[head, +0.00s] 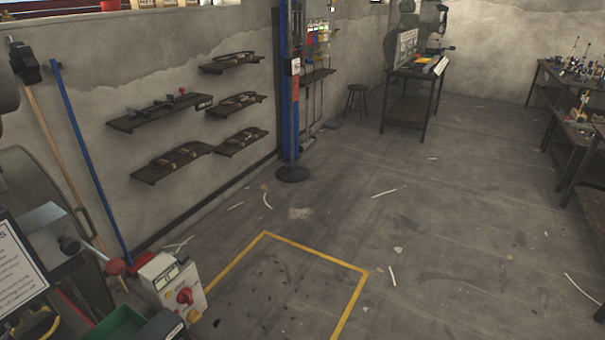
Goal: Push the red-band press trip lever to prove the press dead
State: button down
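A lever with a red ball knob (115,266) sticks out at the lower left, beside a dark machine body (75,275) cut off by the left edge. I cannot tell whether this machine is the red-band press; no red band shows clearly on it. A pale control box (175,287) with a red rotary switch and a small display stands just right of the lever. My gripper is not in view.
A green bin (118,324) and a white printed sign (18,268) are at the lower left. Yellow floor tape (315,250) marks an area right of the control box. Wall shelves (172,160), a blue post (286,90) and benches (410,73) stand farther off. The middle floor is mostly clear, with scattered scraps.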

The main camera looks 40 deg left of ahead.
aim_at(115, 267)
jog(key=i, duration=0.75)
jog(key=u, duration=1)
jog(key=k, duration=0.1)
jog(key=u, duration=2.35)
jog(key=i, duration=1)
jog(key=u, duration=0.1)
